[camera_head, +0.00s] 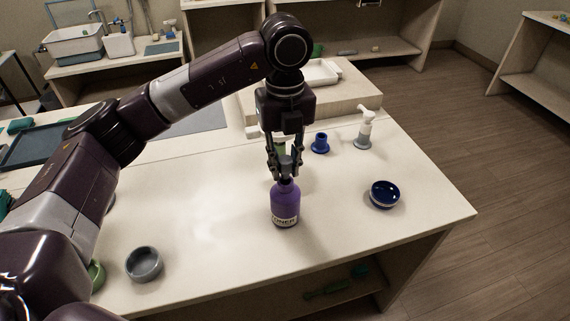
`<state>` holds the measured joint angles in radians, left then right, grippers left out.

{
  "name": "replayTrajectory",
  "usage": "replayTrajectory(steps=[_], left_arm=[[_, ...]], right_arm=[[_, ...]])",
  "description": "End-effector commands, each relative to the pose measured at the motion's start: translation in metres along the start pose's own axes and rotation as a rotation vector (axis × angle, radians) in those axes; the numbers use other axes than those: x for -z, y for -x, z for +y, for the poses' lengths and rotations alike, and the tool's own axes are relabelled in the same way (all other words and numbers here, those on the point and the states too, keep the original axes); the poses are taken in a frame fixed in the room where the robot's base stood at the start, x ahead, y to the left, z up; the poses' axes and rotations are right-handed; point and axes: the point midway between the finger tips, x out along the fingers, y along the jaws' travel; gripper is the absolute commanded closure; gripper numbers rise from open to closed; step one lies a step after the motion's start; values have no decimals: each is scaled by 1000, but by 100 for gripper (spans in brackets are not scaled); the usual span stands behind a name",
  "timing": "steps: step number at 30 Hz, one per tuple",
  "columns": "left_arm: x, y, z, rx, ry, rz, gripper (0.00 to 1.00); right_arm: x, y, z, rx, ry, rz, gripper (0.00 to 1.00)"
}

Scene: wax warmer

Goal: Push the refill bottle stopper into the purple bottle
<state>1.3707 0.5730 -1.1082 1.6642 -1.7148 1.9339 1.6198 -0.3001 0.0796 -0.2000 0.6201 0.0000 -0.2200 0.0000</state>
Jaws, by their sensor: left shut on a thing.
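The purple bottle (285,203) stands upright on the white table, with a label on its lower front. My left gripper (285,174) points straight down over the bottle's neck. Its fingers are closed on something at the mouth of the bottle. This is likely the stopper, but the fingers hide it, and I cannot tell how deep it sits. My right gripper is not in view.
A blue stand-like piece (320,144) and a white pump bottle (365,129) stand behind to the right. A dark blue bowl (384,194) sits at right, a grey bowl (144,264) at front left. The table (225,250) is clear around the bottle's front.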

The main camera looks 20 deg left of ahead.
Motion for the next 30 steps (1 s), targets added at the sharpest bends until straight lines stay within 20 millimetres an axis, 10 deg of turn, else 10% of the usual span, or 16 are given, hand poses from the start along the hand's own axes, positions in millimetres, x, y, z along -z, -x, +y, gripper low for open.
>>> replayTrajectory(steps=[30], left_arm=[[0, 0, 0, 1, 0, -1, 100]], right_arm=[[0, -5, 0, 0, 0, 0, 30]])
